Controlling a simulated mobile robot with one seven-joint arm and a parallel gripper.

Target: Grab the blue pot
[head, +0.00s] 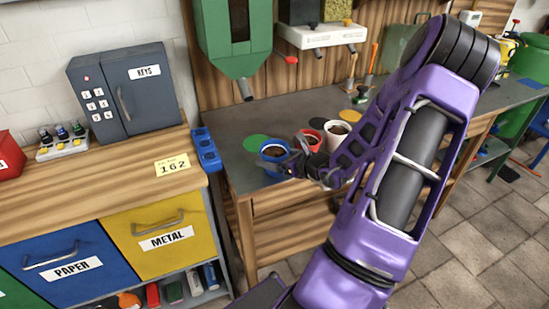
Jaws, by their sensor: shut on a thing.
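The blue pot (272,158) holds dark soil and stands near the left front edge of the grey-topped bench (224,122). My gripper (291,166) reaches it from the right, with its fingers at the pot's right side. The gripper is shut on the pot, though the fingers are small and dark here and partly hide the pot's right side. I cannot tell whether the pot's base touches the bench.
A red pot (310,137) and a white pot (334,138) stand close to the right, beside my arm. A green disc (253,142) lies behind the blue pot. A blue holder (206,150) is on the left. A green hopper (234,45) hangs above.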

